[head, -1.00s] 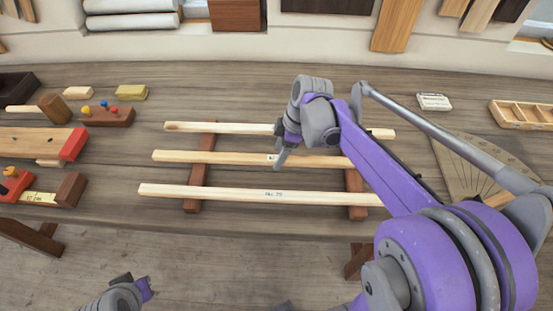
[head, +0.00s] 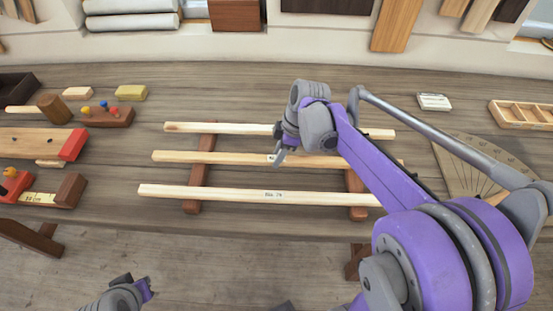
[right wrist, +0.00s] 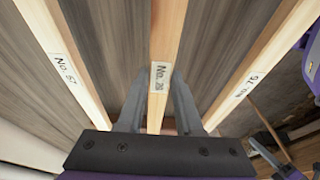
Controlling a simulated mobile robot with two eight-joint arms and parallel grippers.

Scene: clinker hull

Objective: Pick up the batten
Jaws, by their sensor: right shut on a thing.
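Three pale wooden battens lie side by side across two brown cross-bearers in the head view: a far one (head: 215,127), a middle one (head: 210,157) and a near one (head: 225,193). My right gripper (head: 279,158) is at the middle batten. In the right wrist view its two fingers lie on either side of that batten (right wrist: 168,30), at its paper label, shut on it. The label reads about "No. 28". The batten still appears to lie level on the bearers. My left gripper (head: 146,287) is at the bottom left, away from the battens; its jaw opening is unclear.
The brown bearers (head: 200,175) stand on the grey wooden bench. Tools and blocks, including a mallet (head: 55,108) and a yellow block (head: 131,92), lie left. A divided tray (head: 522,114) and a fan-shaped board (head: 480,165) are right. The neighbouring battens are close on both sides.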

